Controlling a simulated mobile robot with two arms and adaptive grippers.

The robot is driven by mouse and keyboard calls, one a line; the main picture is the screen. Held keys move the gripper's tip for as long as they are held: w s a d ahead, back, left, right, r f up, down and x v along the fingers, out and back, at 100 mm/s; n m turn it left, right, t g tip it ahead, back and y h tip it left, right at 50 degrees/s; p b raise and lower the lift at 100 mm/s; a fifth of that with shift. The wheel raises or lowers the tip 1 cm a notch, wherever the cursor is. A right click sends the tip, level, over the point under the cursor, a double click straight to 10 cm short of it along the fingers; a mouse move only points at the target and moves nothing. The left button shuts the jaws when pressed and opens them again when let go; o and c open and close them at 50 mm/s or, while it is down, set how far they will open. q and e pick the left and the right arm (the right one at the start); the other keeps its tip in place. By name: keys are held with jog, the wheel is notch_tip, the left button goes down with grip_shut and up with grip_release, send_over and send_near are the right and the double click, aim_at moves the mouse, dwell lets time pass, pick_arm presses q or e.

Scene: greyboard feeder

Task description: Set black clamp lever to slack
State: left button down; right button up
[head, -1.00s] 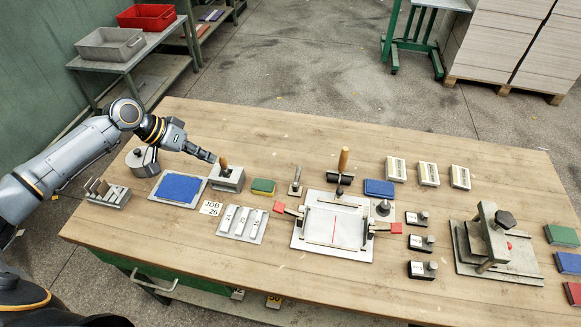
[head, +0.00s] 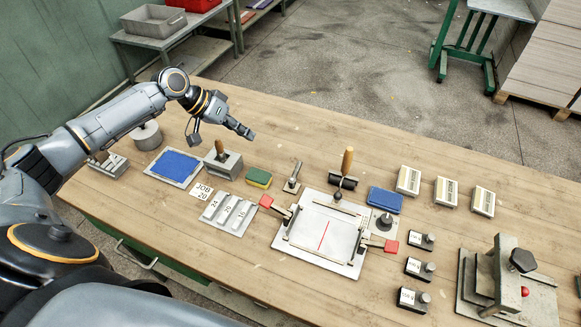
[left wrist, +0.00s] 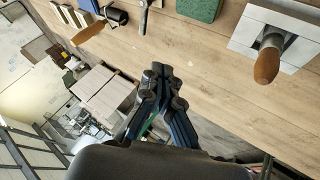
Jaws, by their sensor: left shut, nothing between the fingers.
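A pale fixture plate (head: 285,245) lies in the middle of the table in the head view. A black ball knob (head: 338,196) stands at its back edge; I cannot tell for sure that it is the black clamp lever, or how it is set. Levers with red ends stick out at the plate's left (head: 266,201) and right (head: 391,246). My left gripper (head: 250,134) is shut and empty, in the air above the back of the table, behind and left of the plate. Its closed fingers (left wrist: 160,74) also show in the left wrist view. My right gripper is out of view.
A press with a black knob (head: 522,260) stands at right. The table's back strip is clear.

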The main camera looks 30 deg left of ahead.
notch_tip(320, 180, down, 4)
jog(key=b, duration=0.3)
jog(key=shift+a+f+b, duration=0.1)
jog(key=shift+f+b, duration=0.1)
jog(key=shift+b, duration=0.1)
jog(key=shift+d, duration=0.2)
